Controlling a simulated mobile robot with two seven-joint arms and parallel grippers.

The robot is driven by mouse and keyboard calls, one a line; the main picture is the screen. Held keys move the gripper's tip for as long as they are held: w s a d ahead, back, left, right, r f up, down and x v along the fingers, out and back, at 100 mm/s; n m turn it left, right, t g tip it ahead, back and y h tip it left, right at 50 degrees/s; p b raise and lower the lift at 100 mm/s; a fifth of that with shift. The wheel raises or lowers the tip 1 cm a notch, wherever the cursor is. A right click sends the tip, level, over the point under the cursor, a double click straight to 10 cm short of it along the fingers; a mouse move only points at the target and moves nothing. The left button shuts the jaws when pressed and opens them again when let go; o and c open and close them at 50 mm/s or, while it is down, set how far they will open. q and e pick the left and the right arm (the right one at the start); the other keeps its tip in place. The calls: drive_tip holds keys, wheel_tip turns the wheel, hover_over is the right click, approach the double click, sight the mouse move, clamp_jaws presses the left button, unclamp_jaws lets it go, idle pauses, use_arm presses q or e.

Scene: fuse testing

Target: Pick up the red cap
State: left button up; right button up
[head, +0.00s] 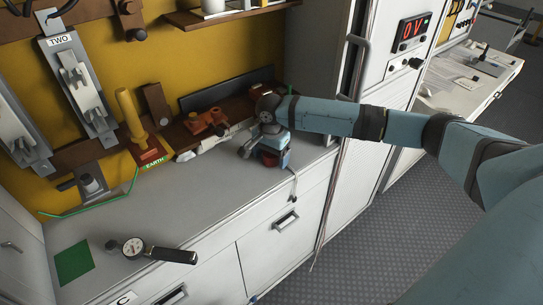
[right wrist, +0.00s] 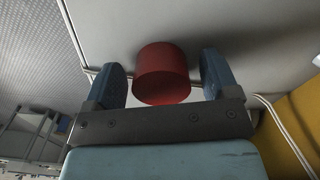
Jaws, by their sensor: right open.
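The red cap (right wrist: 162,72) is a short round cylinder on the pale grey counter. In the right wrist view it lies between the two blue-grey fingers of my right gripper (right wrist: 164,82), with a gap on each side. In the head view my right gripper (head: 268,150) points down at the right end of the counter. Only a little of the red cap (head: 285,160) shows there beside the gripper; the rest is hidden. The right gripper is open around the cap. My left gripper is not in view.
A gauge with a black handle (head: 158,252) and a green square (head: 74,262) lie on the left of the counter (head: 205,190). A yellow post (head: 130,115) on a base marked EARTH stands at the back. A tall white cabinet (head: 375,75) stands close on the right.

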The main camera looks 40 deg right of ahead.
drive_tip(key=c, duration=0.9)
drive_tip(key=shift+r, duration=0.1)
